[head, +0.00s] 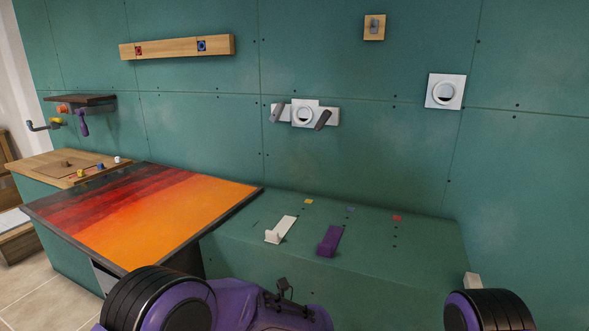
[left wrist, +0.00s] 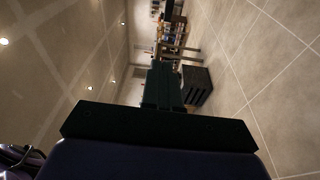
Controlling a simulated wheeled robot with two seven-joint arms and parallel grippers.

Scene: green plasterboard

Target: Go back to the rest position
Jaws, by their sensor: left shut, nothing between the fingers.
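My left gripper (left wrist: 162,72) shows in the left wrist view, where its dark fingers are together with nothing between them. It points out over the open room and touches nothing that I can see. Neither gripper shows in the head view. Black and purple parts of my own body fill the bottom edge there. My right gripper is out of view.
The green wall carries a wooden bar (head: 180,46) and a white handle fixture (head: 304,115). Below are an orange-red panel (head: 150,215) and a green ledge (head: 375,240) with a white lever (head: 281,229) and a purple lever (head: 329,240). Tiled floor (left wrist: 265,70) lies open.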

